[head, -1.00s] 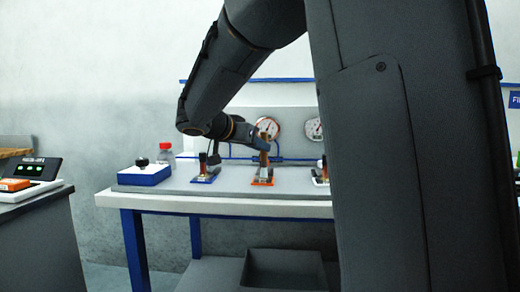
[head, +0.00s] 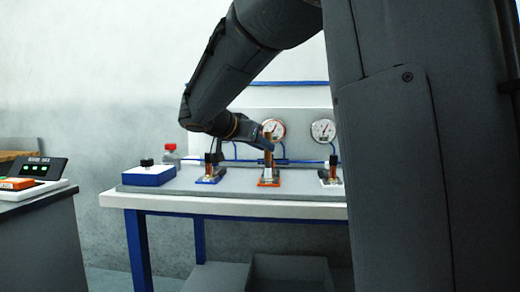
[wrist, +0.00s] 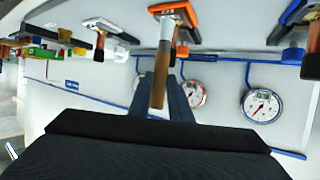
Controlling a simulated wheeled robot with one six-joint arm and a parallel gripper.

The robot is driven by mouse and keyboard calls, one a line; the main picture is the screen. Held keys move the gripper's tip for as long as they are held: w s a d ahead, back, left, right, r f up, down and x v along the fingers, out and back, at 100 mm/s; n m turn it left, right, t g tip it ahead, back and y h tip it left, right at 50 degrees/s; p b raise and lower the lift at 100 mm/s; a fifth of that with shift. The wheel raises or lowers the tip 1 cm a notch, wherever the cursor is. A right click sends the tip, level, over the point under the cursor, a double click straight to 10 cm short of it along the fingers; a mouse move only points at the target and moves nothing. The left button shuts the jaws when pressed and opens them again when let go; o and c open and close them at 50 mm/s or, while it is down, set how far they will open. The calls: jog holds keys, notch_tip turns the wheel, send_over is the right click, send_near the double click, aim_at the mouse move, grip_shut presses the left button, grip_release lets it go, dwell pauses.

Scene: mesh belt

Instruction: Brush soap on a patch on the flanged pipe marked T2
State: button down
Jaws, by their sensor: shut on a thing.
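My gripper (head: 267,147) is shut on a brush with a brown handle (wrist: 158,90), above the middle of the bench. In the wrist view the dark fingers of my gripper (wrist: 166,78) close around the handle. A pale metallic part of the brush (wrist: 167,30) points toward the orange-based stand (wrist: 181,11), which also shows in the head view (head: 269,183). A copper pipe piece (wrist: 183,37) shows beside the brush at that stand. I cannot tell whether the brush tip touches it. The marks on the stands are too small to read, so I cannot tell which is T2.
A blue-based stand (head: 208,180) is to the left and a white-based stand (head: 331,182) to the right. A blue-and-white box with a black knob (head: 149,175) and a red-capped bottle (head: 170,155) stand farther left. Gauges (head: 323,131) and blue tubing line the back panel.

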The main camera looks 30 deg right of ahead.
jog(key=shift+s+d+b, duration=0.2)
jog(key=shift+d+b, duration=0.1)
jog(key=shift+b, duration=0.05)
jog(key=shift+s+d+b, duration=0.2)
jog(key=shift+d+b, duration=0.1)
jog(key=shift+b, duration=0.1)
jog(key=shift+a, duration=0.1)
jog(key=shift+w+a+b, duration=0.65)
jog(key=shift+a+b, duration=0.2)
jog(key=shift+b, duration=0.25)
jog(key=shift+d, duration=0.1)
jog(key=shift+s+d+b, duration=0.35)
jog(key=shift+d+b, duration=0.05)
jog(key=shift+b, duration=0.15)
jog(key=shift+a, duration=0.1)
